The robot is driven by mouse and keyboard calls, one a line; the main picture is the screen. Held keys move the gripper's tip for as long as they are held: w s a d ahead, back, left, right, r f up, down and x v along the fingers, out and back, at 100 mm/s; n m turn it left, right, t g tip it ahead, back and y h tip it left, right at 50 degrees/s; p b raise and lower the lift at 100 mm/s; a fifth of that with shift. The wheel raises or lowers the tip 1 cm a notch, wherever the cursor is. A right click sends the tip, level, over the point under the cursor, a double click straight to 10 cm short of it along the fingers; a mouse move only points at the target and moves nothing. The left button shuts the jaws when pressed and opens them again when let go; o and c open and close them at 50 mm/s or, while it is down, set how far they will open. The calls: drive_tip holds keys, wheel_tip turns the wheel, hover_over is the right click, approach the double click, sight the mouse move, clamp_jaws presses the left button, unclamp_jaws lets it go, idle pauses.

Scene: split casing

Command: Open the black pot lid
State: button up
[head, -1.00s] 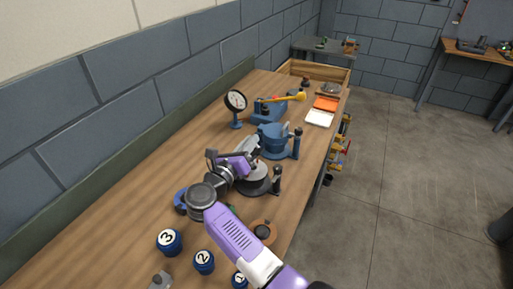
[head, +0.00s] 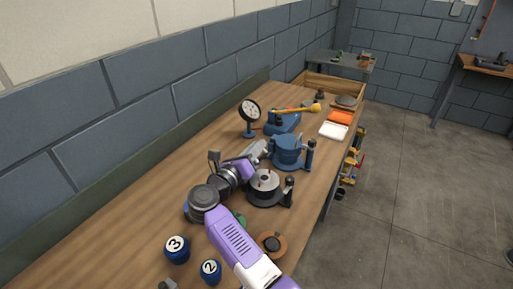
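The black pot (head: 265,198) stands on the bench as a dark round base with a pale grey disc-like top and a small reddish spot at its middle. A black upright post (head: 289,190) stands at its right side. A grey tilted piece (head: 257,149) shows just behind it; I cannot tell whether this is the lid. My gripper (head: 250,166) is at the pot's far left edge, by the grey piece. Its fingers are small and partly hidden by my purple arm, so I cannot tell whether they are open or touching anything.
A blue pot (head: 288,151) with its own post stands behind the black one. A dial gauge (head: 249,110) and a blue tool with a yellow handle (head: 297,109) are farther back. Numbered blue weights (head: 177,249) and an orange ring (head: 272,244) are in front. The bench's right edge is close.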

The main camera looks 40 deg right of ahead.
drive_tip(key=shift+f, duration=0.1)
idle(0.5)
drive_tip(key=b+v, duration=0.2)
drive_tip(key=v, duration=0.6)
